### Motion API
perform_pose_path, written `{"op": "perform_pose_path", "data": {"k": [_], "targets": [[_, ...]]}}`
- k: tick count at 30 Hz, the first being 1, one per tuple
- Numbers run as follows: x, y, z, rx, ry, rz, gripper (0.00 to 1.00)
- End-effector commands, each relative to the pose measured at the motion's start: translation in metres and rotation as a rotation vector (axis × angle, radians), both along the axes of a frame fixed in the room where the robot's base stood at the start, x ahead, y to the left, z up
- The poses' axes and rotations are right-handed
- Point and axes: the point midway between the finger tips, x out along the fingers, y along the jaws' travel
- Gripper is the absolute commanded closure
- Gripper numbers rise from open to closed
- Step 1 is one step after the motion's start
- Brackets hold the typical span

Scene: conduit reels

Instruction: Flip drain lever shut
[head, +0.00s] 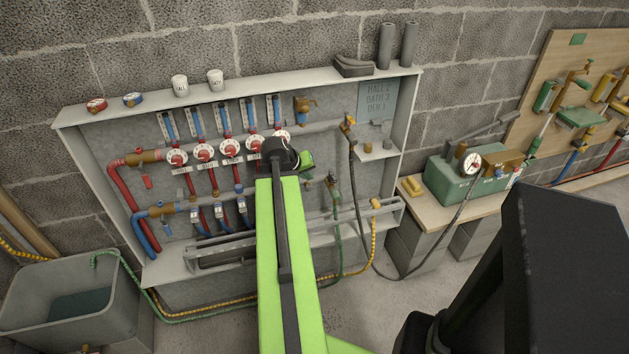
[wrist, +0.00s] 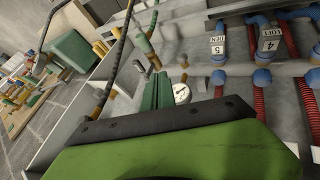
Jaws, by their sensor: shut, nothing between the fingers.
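The drain valve (head: 333,182) is a small brass fitting with a green hose below it, on the right part of the manifold panel. Its lever is too small to read in the head view. In the wrist view, a brass fitting on a green hose (wrist: 143,40) shows just beyond my fingertips. I cannot tell whether they touch it or how its lever stands. My gripper (head: 307,161) is left of and slightly above the drain valve in the head view. Its green fingers (wrist: 157,76) are together and empty in the wrist view.
A row of red-and-white dials (head: 205,152) with blue-topped meters lies left of my gripper. A brass valve (head: 347,122) with a dark hose sits above right. The green hose runs to a grey tub (head: 30,290) at lower left. A green pump box (head: 455,180) stands right.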

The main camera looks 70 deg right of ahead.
Motion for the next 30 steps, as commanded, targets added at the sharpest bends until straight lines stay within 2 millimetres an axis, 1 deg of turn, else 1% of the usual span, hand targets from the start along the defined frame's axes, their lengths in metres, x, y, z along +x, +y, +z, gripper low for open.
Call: {"op": "perform_pose_path", "data": {"k": [1,3,11,13,18,23,29,30], "targets": [[-0.001,-0.008,-0.017,0.000,0.000,-0.002,1.00],[-0.003,-0.017,-0.031,0.000,0.000,-0.002,1.00],[-0.010,-0.050,-0.076,0.000,-0.001,-0.001,1.00],[-0.021,-0.058,-0.067,0.000,0.000,-0.005,1.00],[-0.037,-0.070,-0.066,0.000,-0.001,-0.003,1.00],[-0.042,-0.074,-0.065,0.000,-0.001,-0.001,1.00],[-0.042,-0.074,-0.066,0.000,-0.001,-0.001,1.00],[-0.046,-0.049,-0.066,0.000,0.000,0.000,1.00]]}}
